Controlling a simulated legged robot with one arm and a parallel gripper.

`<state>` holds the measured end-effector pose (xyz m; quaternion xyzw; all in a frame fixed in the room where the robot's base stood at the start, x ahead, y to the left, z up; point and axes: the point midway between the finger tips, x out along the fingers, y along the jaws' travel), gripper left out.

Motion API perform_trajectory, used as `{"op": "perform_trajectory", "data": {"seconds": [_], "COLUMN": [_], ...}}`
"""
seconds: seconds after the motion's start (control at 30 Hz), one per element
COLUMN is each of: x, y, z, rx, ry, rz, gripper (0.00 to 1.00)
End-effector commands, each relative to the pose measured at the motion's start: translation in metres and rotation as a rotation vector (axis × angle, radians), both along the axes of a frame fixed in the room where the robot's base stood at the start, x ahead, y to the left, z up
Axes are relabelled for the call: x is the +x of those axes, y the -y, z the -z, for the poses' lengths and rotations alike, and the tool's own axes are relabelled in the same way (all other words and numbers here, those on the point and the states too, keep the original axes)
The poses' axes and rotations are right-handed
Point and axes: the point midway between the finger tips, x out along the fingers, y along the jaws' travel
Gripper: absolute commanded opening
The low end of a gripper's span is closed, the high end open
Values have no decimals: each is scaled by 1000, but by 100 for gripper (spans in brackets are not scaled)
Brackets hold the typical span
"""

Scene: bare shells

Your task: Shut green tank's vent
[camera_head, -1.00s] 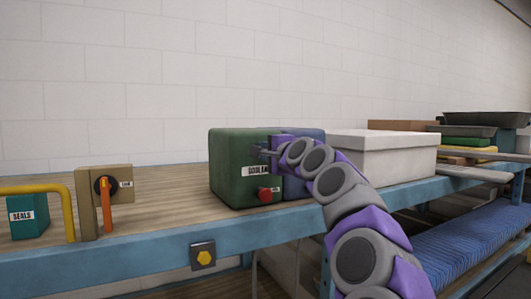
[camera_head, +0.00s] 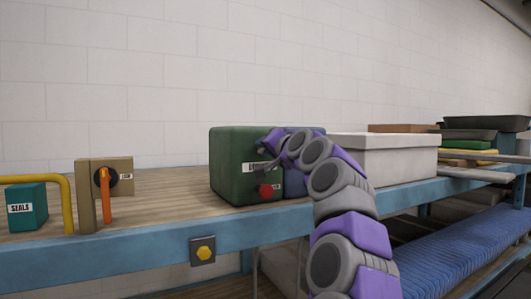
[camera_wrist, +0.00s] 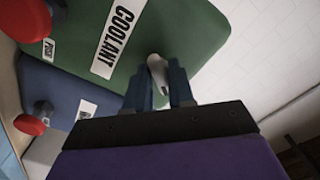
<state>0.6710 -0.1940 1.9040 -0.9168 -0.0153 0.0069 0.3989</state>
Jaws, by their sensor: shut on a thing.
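The green tank (camera_head: 231,165), labelled COOLANT, stands on the bench; it also fills the top of the wrist view (camera_wrist: 190,28). A small pale grey lever-like part (camera_wrist: 156,68), which looks like its vent, sticks out of its front beside the label. My gripper (camera_wrist: 160,88) is shut on this part, its two dark blue fingers on either side. In the head view my gripper (camera_head: 264,158) is at the tank's upper front and partly covers the label. A red knob (camera_head: 266,191) sits low on the tank's front.
A blue tank (camera_head: 295,187) with its own red knob (camera_wrist: 30,124) stands right beside the green one. A pale box (camera_head: 385,157) is further right. At left are a tan block with an orange handle (camera_head: 104,195), a yellow pipe (camera_head: 67,205) and a teal SEALS box (camera_head: 27,209).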

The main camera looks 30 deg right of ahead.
Motion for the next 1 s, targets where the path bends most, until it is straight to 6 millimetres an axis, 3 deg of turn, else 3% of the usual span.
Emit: {"op": "perform_trajectory", "data": {"seconds": [0.03, 0.6, 1.0], "x": [3, 3, 3], "y": [0, 1, 0], "z": [8, 6, 4], "rx": [-45, -566, -787], "ry": [-12, 9, 19], "rz": [-1, -2, -3], "gripper": [0, 0, 0]}}
